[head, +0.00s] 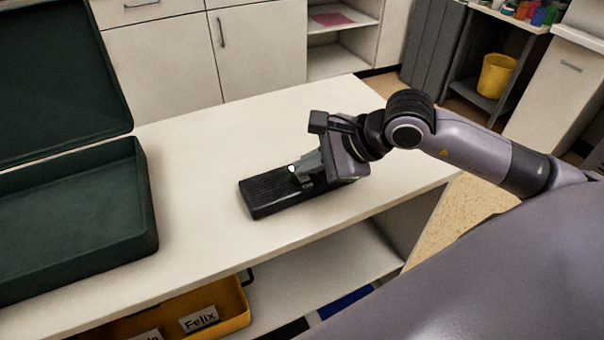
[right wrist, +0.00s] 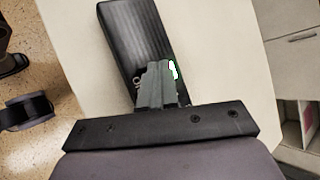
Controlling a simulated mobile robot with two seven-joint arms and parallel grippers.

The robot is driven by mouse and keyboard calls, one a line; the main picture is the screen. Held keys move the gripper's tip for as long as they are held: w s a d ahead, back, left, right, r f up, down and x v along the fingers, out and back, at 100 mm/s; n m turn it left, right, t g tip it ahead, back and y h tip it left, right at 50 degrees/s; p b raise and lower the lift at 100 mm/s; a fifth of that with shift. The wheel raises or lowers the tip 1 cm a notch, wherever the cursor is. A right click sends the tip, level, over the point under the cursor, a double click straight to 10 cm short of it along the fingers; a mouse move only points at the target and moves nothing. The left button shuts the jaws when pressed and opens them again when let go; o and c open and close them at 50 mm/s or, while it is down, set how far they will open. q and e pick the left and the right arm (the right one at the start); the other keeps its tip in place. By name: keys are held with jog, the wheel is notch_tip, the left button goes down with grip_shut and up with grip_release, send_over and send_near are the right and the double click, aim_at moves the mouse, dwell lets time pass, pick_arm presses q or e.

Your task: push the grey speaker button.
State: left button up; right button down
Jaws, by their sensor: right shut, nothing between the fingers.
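A black speaker box (head: 272,190) with a ribbed top lies on the white counter. It also shows in the right wrist view (right wrist: 133,30). My right gripper (head: 301,177) is shut and empty, with its fingertips at the top of the speaker; I cannot tell whether they touch it. A small bright green-white light (head: 291,169) shows beside the fingertips, and also in the right wrist view (right wrist: 173,70). The grey button cannot be made out; the fingers cover that part of the speaker. My left gripper is not in view.
An open dark green case (head: 75,225) stands on the counter (head: 200,140) at the left. A yellow bin (head: 232,308) with name labels sits on the shelf below. The counter between case and speaker is clear.

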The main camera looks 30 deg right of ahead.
aim_at(309, 178)
jog(key=shift+f, duration=0.15)
jog(key=shift+r, duration=0.8)
jog(key=shift+r, duration=0.1)
notch_tip(309, 178, up, 6)
jog(key=p, duration=0.3)
dwell(0.7)
